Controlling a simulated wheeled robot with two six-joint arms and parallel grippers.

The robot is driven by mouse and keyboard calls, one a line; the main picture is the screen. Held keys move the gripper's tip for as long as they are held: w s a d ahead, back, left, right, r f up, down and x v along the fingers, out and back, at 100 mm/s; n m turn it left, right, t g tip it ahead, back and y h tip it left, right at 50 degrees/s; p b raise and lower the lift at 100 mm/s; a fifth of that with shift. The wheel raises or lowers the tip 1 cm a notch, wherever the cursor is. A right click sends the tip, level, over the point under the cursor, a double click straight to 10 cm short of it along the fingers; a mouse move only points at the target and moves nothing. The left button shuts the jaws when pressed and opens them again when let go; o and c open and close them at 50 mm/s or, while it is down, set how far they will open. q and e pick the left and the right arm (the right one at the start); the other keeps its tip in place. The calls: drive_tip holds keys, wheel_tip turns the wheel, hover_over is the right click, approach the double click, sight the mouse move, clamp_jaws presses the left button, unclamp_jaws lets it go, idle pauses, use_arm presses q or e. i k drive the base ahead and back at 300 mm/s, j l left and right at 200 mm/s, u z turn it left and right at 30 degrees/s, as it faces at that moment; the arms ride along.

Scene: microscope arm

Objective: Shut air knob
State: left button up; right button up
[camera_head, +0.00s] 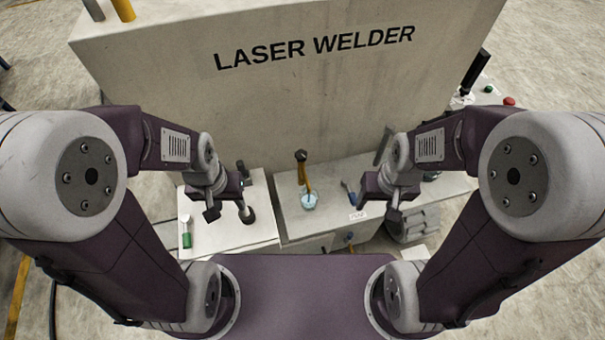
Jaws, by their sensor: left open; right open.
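My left gripper (229,212) is open and empty above the white table on the left. My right gripper (378,206) is open and empty above the right part of the grey bench. I cannot tell for certain which part is the air knob. A dark knob (300,156) tops an upright yellow-brown stem (305,178) between the grippers. A small blue part (349,237) shows at the bench's front edge. Neither gripper touches any of these.
A large beige housing (300,110) marked LASER WELDER stands behind the grey bench (290,214). A light-blue cup (309,202) sits at the stem's foot. A green-and-white bottle (187,236) stands on the white table (215,240). A red button (509,101) is far right.

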sight(301, 156)
drive_tip(key=i+l, duration=0.1)
drive_tip(key=l, duration=0.7)
drive_tip(key=i+l, duration=0.15)
drive_tip(key=l, duration=0.25)
drive_tip(key=i+l+z, duration=0.1)
drive_tip(key=l, duration=0.3)
